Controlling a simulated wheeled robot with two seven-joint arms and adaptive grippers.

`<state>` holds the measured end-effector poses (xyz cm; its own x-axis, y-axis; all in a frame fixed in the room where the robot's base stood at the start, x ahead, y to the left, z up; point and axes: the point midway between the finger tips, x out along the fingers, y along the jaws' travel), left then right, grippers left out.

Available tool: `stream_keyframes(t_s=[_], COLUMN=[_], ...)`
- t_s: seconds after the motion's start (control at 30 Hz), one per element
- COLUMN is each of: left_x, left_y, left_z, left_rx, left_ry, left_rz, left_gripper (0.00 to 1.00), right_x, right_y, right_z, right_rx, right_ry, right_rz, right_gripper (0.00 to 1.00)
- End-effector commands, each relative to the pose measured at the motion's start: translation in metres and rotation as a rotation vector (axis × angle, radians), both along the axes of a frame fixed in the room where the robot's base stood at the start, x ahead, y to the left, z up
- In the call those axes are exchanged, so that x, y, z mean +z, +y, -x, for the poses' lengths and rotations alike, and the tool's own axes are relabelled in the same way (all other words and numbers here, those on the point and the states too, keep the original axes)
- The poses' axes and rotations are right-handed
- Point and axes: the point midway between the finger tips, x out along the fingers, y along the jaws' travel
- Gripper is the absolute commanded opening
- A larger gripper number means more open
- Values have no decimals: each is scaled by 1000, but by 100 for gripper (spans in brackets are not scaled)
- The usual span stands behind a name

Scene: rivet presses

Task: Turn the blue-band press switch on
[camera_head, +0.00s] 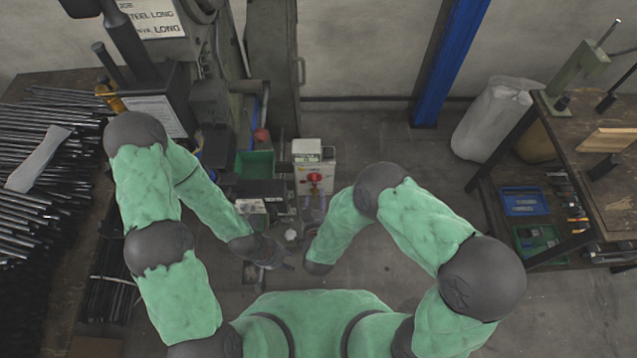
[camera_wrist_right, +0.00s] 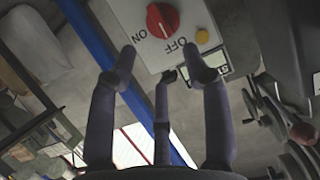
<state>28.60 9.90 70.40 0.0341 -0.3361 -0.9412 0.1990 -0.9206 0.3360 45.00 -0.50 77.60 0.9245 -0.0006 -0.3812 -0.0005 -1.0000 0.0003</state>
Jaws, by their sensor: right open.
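A pale switch box with a red rotary knob (camera_head: 315,177) stands near the middle of the head view. In the right wrist view, the red knob (camera_wrist_right: 162,20) sits on a white panel marked ON and OFF, with an orange lamp (camera_wrist_right: 202,36) beside it. I cannot tell which mark the knob points to, and I see no clear blue band on the box. My right gripper (camera_wrist_right: 163,64) is open and empty, its fingertips apart from the knob, facing the panel. In the head view it shows small below the box (camera_head: 312,213). My left gripper (camera_head: 283,263) is low, left of it; its fingers are unclear.
A green bin (camera_head: 255,164) and press machinery stand left of the switch box. Bundled dark rods (camera_head: 40,200) fill the left side. A workbench (camera_head: 610,200) with blue and green trays stands at right. A blue post (camera_head: 450,60) rises behind.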

Motion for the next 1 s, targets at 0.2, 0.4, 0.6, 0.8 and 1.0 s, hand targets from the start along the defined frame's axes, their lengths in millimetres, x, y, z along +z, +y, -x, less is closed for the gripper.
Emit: stream_keyframes(t_s=[0.2, 0.4, 0.6, 0.8, 1.0], left_x=[-14, -22, -26, -26, -26], left_y=[0, 0, 0, 0, 0], left_z=[0, 0, 0, 0, 0], left_rx=[0, 0, 0, 0, 0], left_ry=[0, 0, 0, 0, 0], left_rz=[0, 0, 0, 0, 0], left_gripper=[40, 40, 40, 40, 40], right_x=[-17, -29, -34, -35, -35], right_y=[-1, -1, -1, -1, 0], right_z=[-37, -65, -81, -84, -84], right_rx=[-4, -1, 0, 0, 1], right_ry=[-1, 0, 0, 2, 1], right_rz=[-1, -1, -1, 0, 0], right_gripper=[49, 49, 49, 49, 35])
